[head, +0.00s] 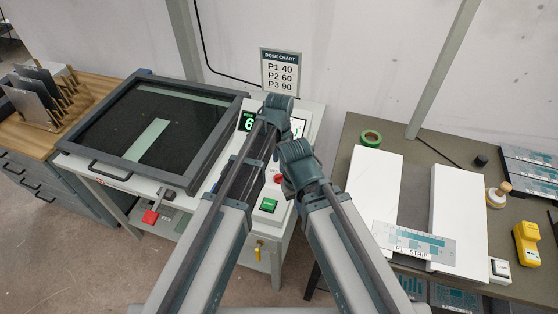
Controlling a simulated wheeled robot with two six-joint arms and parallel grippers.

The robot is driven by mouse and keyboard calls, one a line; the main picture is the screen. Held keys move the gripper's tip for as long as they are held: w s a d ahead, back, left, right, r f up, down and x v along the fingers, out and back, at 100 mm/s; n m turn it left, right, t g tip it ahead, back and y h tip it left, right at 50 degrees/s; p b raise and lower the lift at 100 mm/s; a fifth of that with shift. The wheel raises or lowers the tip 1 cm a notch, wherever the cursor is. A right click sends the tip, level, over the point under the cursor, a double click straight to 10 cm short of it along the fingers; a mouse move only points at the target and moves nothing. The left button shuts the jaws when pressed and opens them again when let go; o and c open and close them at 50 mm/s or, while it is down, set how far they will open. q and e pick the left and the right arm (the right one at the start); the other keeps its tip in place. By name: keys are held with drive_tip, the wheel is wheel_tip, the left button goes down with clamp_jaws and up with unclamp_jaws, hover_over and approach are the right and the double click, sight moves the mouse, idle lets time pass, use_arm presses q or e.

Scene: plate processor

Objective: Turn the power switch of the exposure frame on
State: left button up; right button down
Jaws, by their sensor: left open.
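The exposure frame (75,146) stands at left with its dark glass lid down; a pale green strip lies under the glass. Its white control panel (313,118) is to the right, largely covered by my arms. A green-lit display (248,121) shows a 6, the rest hidden. A red button (279,178) and a green button (268,205) show lower on the panel. I cannot make out which part is the power switch. My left gripper (278,104) is open over the panel's far end; its fingertips are hard to see. My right gripper (294,160) is nearer, above the panel's right side; its jaws are unclear.
A dose chart (281,72) stands behind the panel. A rack of dark plates (45,90) is at far left. The right table (410,185) holds white boards, a P1 strip (413,242), green tape (371,137), a stamp (498,195) and a yellow device (527,243).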

sight(277, 175)
use_arm(q)
wheel_tip(277, 175, up, 8)
drive_tip(key=p, duration=0.6)
drive_tip(key=shift+p, duration=0.3)
use_arm(e)
wheel_tip(277, 175, up, 8)
use_arm(q)
drive_tip(key=shift+f, duration=0.1)
use_arm(e)
drive_tip(key=shift+f, duration=0.15)
use_arm(q)
drive_tip(key=s+a+n, duration=0.6)
drive_tip(key=a, duration=0.3)
drive_tip(key=s+a+n, duration=0.5)
drive_tip(key=a+n, duration=0.2)
drive_tip(key=a, duration=0.1)
drive_tip(key=s+d+f+m+b, duration=0.2)
drive_tip(key=s+d, duration=0.1)
drive_tip(key=d, duration=0.2)
drive_tip(key=s+d+f+m+y+b, duration=0.1)
drive_tip(key=s+d+f+m+b, duration=0.1)
drive_tip(key=d, duration=0.4)
drive_tip(key=shift+s+f+b, duration=0.2)
drive_tip(key=shift+s+b, duration=0.1)
drive_tip(key=shift+s, duration=0.25)
use_arm(e)
wheel_tip(277, 175, down, 4)
drive_tip(key=shift+f, duration=0.25)
